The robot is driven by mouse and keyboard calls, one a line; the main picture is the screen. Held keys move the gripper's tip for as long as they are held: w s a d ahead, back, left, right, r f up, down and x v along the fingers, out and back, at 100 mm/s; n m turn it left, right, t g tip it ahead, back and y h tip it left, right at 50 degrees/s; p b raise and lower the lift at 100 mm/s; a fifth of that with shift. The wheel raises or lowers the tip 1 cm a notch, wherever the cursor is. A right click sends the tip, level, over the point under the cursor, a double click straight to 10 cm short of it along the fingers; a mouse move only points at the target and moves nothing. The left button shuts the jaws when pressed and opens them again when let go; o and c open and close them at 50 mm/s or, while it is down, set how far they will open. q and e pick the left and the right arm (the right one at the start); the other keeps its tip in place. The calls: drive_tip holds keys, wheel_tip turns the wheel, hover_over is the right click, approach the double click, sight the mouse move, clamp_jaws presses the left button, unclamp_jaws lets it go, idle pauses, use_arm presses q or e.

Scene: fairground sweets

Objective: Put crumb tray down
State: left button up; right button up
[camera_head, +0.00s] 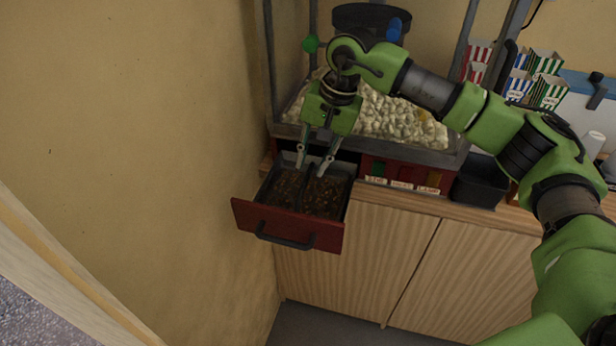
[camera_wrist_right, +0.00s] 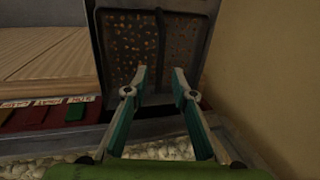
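The crumb tray (camera_head: 290,228) is a dark drawer with a red front panel and a dark handle. It sticks out from the popcorn machine's base, beyond the counter edge, and holds brown crumbs with a dark divider down its middle. Whether its back end rests in the machine's slot is hard to tell. My right gripper (camera_head: 311,167) points down over the tray's rear part, fingers apart. In the right wrist view the fingertips (camera_wrist_right: 160,74) stand either side of the divider of the tray (camera_wrist_right: 190,100), with visible gaps and nothing gripped. My left gripper is not in view.
The popcorn machine (camera_head: 440,157) stands on the wooden counter (camera_head: 400,201), full of popcorn. A dark bin (camera_head: 479,184) stands to its right. Striped popcorn boxes (camera_head: 546,92) are at the back right. A yellow wall (camera_head: 150,130) is close on the left.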

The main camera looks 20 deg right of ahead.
drive_tip(key=w+b+v, duration=0.1)
drive_tip(key=v, duration=0.5)
drive_tip(key=shift+s+r, duration=0.35)
drive_tip(key=shift+s, duration=0.2)
